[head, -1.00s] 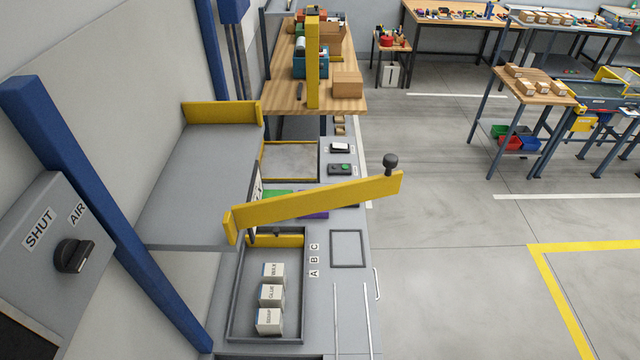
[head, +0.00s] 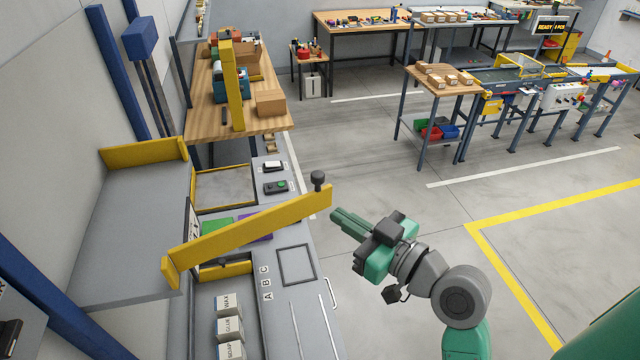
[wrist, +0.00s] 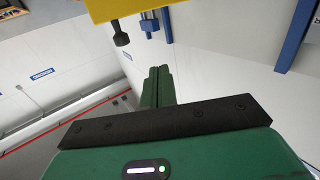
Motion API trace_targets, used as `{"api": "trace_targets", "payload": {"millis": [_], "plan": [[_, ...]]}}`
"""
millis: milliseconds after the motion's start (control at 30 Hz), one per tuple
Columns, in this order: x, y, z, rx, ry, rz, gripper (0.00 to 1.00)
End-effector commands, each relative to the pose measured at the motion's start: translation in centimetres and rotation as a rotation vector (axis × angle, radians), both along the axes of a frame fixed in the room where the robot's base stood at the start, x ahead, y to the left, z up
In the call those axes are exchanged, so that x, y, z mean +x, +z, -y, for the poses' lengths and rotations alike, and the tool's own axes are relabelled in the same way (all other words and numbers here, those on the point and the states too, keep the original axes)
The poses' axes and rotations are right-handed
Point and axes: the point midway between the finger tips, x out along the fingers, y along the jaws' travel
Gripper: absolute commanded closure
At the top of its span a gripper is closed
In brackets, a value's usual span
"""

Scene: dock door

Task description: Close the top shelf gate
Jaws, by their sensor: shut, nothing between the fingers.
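The top shelf gate (head: 245,233) is a yellow bar swung out from the front of the grey top shelf (head: 130,225), its free end out over the counter's right edge. A dark knob (head: 318,178) stands on that free end. My gripper (head: 338,216) is shut and empty, just right of and slightly below the gate's free end, with a gap. In the wrist view the gate (wrist: 130,8) and its knob (wrist: 121,37) show at the top, ahead and left of my shut fingers (wrist: 157,85).
Boxes marked WAX, GLUE and SOAP (head: 228,325) stand in a tray below the gate. A black box with a green button (head: 276,187) sits on the counter behind it. A wooden table (head: 200,95) stands beyond.

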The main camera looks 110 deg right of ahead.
Motion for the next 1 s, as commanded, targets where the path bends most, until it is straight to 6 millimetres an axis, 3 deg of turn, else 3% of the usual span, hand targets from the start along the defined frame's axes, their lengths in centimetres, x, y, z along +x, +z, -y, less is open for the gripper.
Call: {"api": "trace_targets", "payload": {"millis": [33, 100, 233, 467, 700, 1000], "plan": [[-2.8, -0.7, -0.6, 0.018, -0.051, -0.001, 1.0], [-5.2, -1.4, -1.5, 0.029, -0.096, 0.0, 1.0], [-6.9, -1.9, -2.2, 0.038, -0.127, 0.0, 1.0], [-6.5, -2.5, -1.1, 0.032, -0.124, 0.001, 1.0], [-5.0, -3.2, 2.3, 0.027, -0.123, 0.0, 1.0], [-2.6, -2.0, 7.9, 0.038, -0.124, 0.002, 1.0]]}}
